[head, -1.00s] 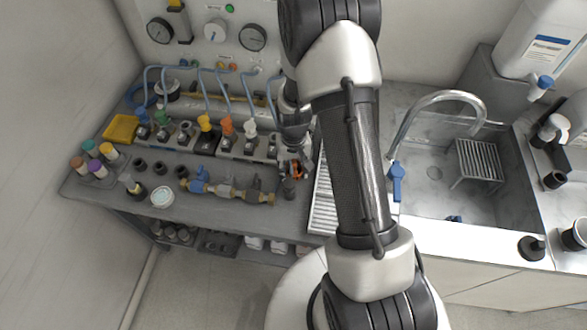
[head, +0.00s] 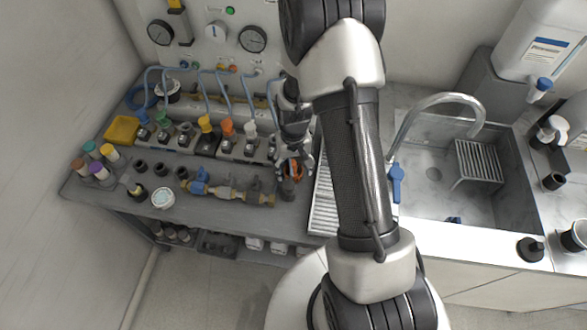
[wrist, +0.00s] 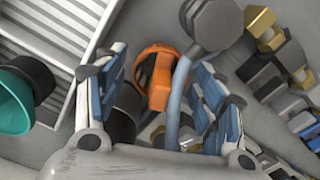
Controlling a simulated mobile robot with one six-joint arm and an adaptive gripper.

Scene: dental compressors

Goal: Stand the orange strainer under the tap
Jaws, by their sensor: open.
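The orange strainer (wrist: 156,78) shows in the wrist view as an orange ring with a blocky tab, lying between the fingers of my gripper (wrist: 160,95). The blue-padded fingers are open, one on each side, with gaps to the orange part. In the head view the strainer (head: 293,172) is a small orange patch at the bench's right end, partly hidden by my gripper (head: 290,158). The tap (head: 441,97) is a curved metal spout with a blue handle (head: 396,184), arching over the sink (head: 425,195) to the right.
A ribbed drainer (head: 324,205) lies between bench and sink. A slatted rack (head: 478,161) stands in the sink's right part. A brass-and-blue valve assembly (head: 228,191) and several fittings crowd the bench left of my gripper. A teal-rimmed dark cup (wrist: 18,95) shows at left.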

